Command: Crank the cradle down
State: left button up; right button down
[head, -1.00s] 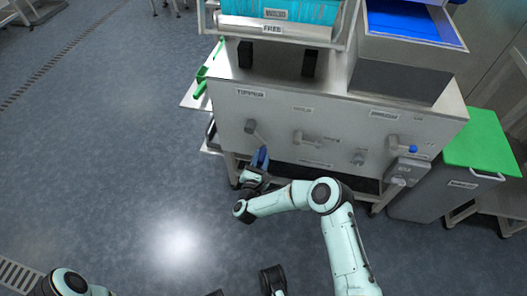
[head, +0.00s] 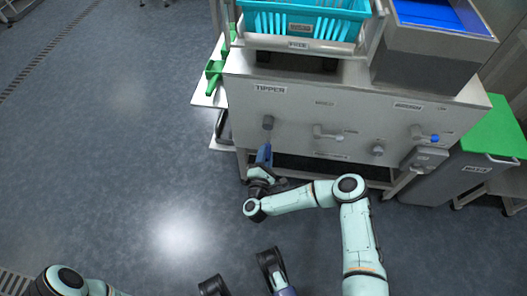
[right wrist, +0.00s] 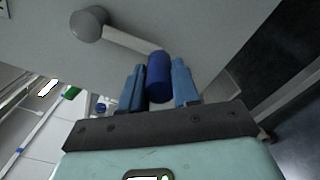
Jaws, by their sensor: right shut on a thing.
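The tipper crank has a grey hub (head: 268,122) on the steel cabinet front under the TIPPER label. Its arm hangs nearly straight down in the head view. My right gripper (head: 264,158) is at the crank's lower end. In the right wrist view, the blue crank handle (right wrist: 158,77) stands between the two blue fingers, and my right gripper (right wrist: 160,88) is shut on it. The cradle (head: 285,43), with a FREE label on its front bar, sits low over the cabinet top and bears a turquoise basket (head: 345,27).
More cranks and knobs, including a blue-tipped handle (head: 435,139), line the cabinet front to the right. A green-topped bin (head: 490,130) stands at the right. A green object (head: 214,75) lies on a side shelf. The floor at left is clear.

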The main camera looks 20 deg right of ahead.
jog(key=shift+w+a+r, duration=0.1)
jog(key=shift+a, duration=0.1)
jog(key=c, duration=0.8)
grip_release()
